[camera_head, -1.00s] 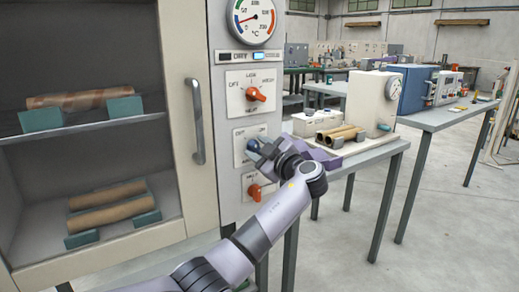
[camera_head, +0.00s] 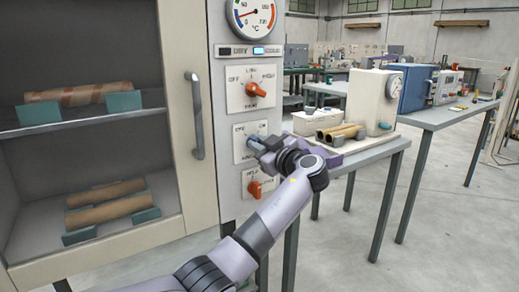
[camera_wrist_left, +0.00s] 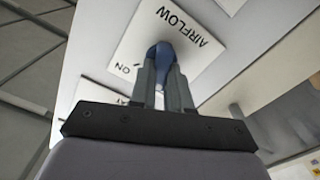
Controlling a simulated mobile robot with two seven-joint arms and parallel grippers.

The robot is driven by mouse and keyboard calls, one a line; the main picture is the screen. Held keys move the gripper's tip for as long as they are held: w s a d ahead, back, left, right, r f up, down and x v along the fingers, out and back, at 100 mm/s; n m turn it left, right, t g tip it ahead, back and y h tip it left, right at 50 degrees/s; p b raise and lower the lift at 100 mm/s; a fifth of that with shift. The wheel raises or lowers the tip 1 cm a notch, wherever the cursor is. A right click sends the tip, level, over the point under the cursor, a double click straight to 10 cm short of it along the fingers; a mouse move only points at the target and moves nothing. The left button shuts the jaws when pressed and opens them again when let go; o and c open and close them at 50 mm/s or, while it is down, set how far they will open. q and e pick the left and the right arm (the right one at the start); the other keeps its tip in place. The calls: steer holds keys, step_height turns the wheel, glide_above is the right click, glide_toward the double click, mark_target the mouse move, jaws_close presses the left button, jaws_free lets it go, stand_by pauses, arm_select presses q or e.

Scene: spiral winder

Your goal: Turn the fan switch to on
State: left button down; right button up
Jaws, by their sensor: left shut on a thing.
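The fan switch is a blue knob (camera_wrist_left: 160,52) on a white plate (camera_wrist_left: 140,38) in the left wrist view, with AIRFLOW and ON printed on it. In the head view the blue knob (camera_head: 251,143) is on the middle plate of the cabinet's control column. My left gripper (camera_wrist_left: 165,72) is shut on the knob, one finger on each side. The fingers and wrist hide much of the knob, so I cannot tell which mark it points to. My left gripper also shows in the head view (camera_head: 258,145). My right gripper is not in view.
A dial gauge (camera_head: 253,14) is on top. The cabinet handle (camera_head: 195,115) stands out at left. A bench (camera_head: 360,155) is at right.

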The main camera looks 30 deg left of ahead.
arm_select(q)
steer(key=m, duration=0.5)
steer(key=shift+w+d+m, duration=0.1)
steer(key=shift+w+m, duration=0.05)
steer(key=shift+m, duration=0.15)
steer(key=m+p, duration=0.1)
steer(key=m, duration=0.2)
steer(key=shift+w, duration=0.1)
steer(key=shift+d+f+m+p, duration=0.1)
steer(key=shift+m+p, duration=0.6)
steer(key=shift+m, duration=1.3)
steer(key=c, duration=1.1)
jaws_free()
